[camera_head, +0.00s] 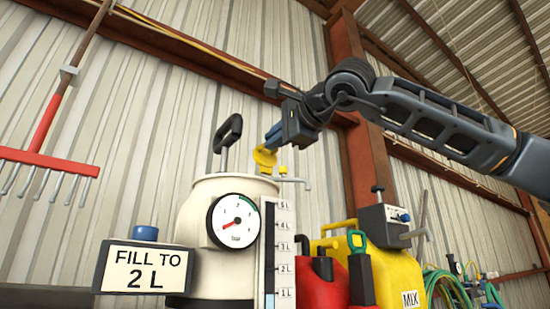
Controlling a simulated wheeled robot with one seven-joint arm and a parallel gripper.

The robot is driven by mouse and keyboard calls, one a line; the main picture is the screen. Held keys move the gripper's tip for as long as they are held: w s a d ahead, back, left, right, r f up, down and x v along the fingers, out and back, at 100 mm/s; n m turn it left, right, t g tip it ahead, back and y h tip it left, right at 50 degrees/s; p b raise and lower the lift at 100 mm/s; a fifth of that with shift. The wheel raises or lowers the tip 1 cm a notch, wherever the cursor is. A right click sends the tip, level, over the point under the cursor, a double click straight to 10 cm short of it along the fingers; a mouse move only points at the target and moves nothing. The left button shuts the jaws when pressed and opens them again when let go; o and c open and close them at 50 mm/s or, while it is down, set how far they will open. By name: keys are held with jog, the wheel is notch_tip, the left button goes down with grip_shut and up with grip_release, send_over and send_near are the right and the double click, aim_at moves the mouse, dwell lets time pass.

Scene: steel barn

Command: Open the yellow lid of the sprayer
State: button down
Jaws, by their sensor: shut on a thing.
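The sprayer (200,215) is a cream tank with a black pump handle (228,135) on top. A round gauge is on its front and a litre scale stands at its right. The yellow lid (265,158) is at the right side of the tank's top, tilted. My gripper (270,146) reaches in from the upper right and is shut on the yellow lid. The fingers hide part of it. I cannot tell whether the lid still touches the tank's opening, which is not visible from this low angle.
A "FILL TO 2 L" sign (144,269) stands front left. A red can (318,285) and a yellow can (396,275) stand at the right, with a grey box (383,227) above. A red rake (48,155) hangs on the left wall.

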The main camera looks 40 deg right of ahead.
jog(key=shift+s+f+t+b, duration=0.2)
jog(key=shift+f+t+b, duration=0.3)
jog(key=shift+b, duration=0.75)
jog(key=shift+s+r+b, duration=0.1)
jog(key=shift+r+b, duration=0.05)
jog(key=shift+b, duration=0.35)
jog(key=c, duration=1.2)
grip_release()
